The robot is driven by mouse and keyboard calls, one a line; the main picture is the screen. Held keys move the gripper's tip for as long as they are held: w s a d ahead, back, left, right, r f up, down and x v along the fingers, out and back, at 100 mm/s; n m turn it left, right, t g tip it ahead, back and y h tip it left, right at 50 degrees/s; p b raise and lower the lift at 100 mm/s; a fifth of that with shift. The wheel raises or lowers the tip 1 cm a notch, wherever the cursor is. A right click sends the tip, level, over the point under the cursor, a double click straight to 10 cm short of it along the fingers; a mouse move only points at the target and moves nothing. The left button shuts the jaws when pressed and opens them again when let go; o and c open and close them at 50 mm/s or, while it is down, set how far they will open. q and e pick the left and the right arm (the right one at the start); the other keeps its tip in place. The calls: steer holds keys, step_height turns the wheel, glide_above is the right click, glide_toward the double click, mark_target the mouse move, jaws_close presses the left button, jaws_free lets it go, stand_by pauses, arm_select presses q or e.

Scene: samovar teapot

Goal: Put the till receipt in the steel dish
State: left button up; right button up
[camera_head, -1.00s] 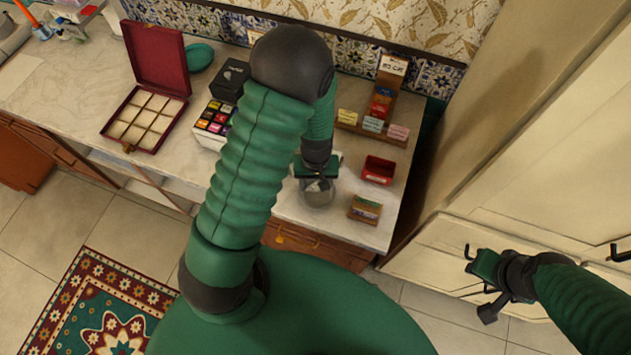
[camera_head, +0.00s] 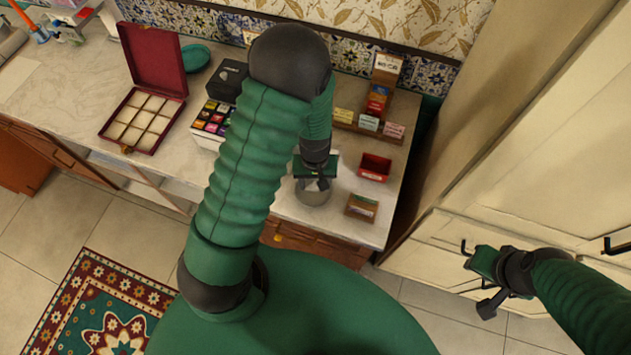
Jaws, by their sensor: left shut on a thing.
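The steel dish (camera_head: 313,196) is a small grey round bowl near the front edge of the marble counter. My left gripper (camera_head: 320,180) points down at the dish's mouth and is shut on a small pale piece, which looks like the till receipt (camera_head: 312,186). The piece shows at the dish opening, partly hidden by the fingers; I cannot tell whether it touches the dish. My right gripper (camera_head: 475,275) is off to the right, away from the counter, in front of the cream cabinet; its jaw opening is unclear.
A red tray (camera_head: 375,167) and a small wooden box (camera_head: 361,207) stand right of the dish. Behind is a wooden stand with cards (camera_head: 369,122). An open red compartment box (camera_head: 145,122) and a tea-packet box (camera_head: 211,121) are left. The cream cabinet (camera_head: 540,205) bounds the right.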

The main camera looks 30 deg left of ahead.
arm_select(q)
steer(key=o, duration=1.3)
steer(key=shift+a, duration=0.15)
steer(key=o, duration=0.5)
steer(key=shift+c, duration=0.2)
step_height(320, 180, up, 7)
steer(key=p, duration=0.6)
